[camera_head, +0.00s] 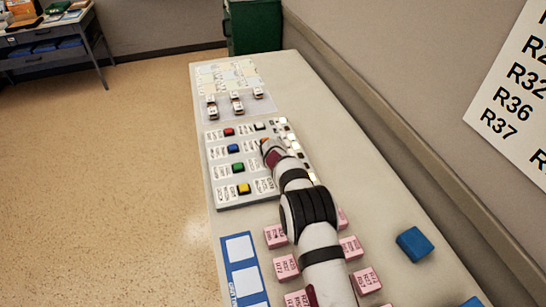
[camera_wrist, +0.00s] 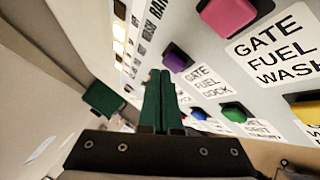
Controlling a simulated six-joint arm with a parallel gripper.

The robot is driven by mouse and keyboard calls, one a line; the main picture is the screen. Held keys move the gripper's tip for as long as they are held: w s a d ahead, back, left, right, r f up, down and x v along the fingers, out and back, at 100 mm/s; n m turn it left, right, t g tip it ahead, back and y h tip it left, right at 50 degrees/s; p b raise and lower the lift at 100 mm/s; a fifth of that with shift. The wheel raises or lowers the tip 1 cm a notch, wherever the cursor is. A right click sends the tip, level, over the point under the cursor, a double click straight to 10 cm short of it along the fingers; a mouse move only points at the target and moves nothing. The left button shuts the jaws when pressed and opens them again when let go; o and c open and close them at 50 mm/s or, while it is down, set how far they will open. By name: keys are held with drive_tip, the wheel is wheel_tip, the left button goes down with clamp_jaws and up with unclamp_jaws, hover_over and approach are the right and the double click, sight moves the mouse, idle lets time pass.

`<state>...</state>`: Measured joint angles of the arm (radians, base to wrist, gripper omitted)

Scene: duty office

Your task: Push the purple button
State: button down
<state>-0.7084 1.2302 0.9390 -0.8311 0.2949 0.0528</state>
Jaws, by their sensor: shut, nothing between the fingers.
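The purple button (camera_wrist: 176,61) is on the light panel in the wrist view, by a label reading "GATE FUEL DOCK". My gripper (camera_wrist: 160,76) shows as two dark green fingers pressed together, with nothing between them. The fingertips appear just left of and below the purple button in the picture, and I see no clear contact. In the head view my arm reaches over the button panel (camera_head: 217,185) and its end covers part of the right-hand column. I cannot make out the purple button there.
A pink button (camera_wrist: 228,15), green button (camera_wrist: 236,114) and yellow button (camera_wrist: 308,112) surround the purple one. Red (camera_head: 228,132) and blue (camera_head: 233,148) buttons stand left of my arm. Pink blocks (camera_head: 285,266) and a blue block (camera_head: 414,243) lie on the counter. A wall runs along the right.

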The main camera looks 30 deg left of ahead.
drive_tip(key=shift+f, duration=0.45)
drive_tip(key=shift+r, duration=0.45)
wheel_tip(320, 180, up, 6)
drive_tip(key=shift+r, duration=0.1)
